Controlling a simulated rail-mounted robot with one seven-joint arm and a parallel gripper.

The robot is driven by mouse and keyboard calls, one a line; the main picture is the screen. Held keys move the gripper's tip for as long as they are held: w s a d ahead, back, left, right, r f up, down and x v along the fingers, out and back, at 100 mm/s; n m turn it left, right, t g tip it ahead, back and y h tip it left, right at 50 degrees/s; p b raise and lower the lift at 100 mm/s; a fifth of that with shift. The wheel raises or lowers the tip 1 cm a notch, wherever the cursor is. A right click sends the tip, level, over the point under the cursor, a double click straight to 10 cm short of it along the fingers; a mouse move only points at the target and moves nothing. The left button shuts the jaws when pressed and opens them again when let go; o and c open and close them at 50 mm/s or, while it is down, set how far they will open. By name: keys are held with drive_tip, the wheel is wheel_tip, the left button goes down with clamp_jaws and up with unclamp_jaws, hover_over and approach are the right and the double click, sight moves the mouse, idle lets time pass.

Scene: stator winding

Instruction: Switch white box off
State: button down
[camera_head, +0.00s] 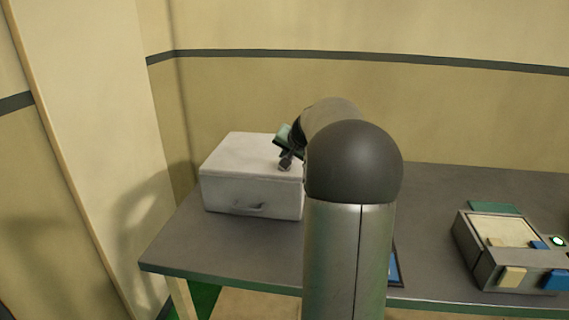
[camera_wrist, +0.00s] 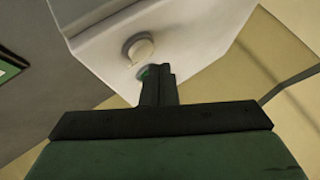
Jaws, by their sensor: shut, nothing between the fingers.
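The white box (camera_head: 252,192) stands on the left part of the table, with a handle on its front face. In the wrist view the white box (camera_wrist: 190,35) fills the upper middle and shows a round pale knob (camera_wrist: 140,49). A small green spot (camera_wrist: 143,73) shows just below the knob, partly hidden behind my fingertips. My gripper (camera_wrist: 157,72) is shut and empty, its tips close to the green spot; I cannot tell whether they touch it. In the head view my gripper (camera_head: 285,163) is at the right side of the box, partly hidden by my arm.
The grey table (camera_head: 225,248) has a green edge and meets the walls behind. A grey device (camera_head: 490,262) with yellow and blue parts stands at the right. A blue-edged flat item (camera_head: 394,268) is partly hidden behind my arm. The table between is mostly clear.

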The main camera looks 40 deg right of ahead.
drive_tip(key=shift+r+p, duration=1.85)
drive_tip(key=shift+r, duration=1.15)
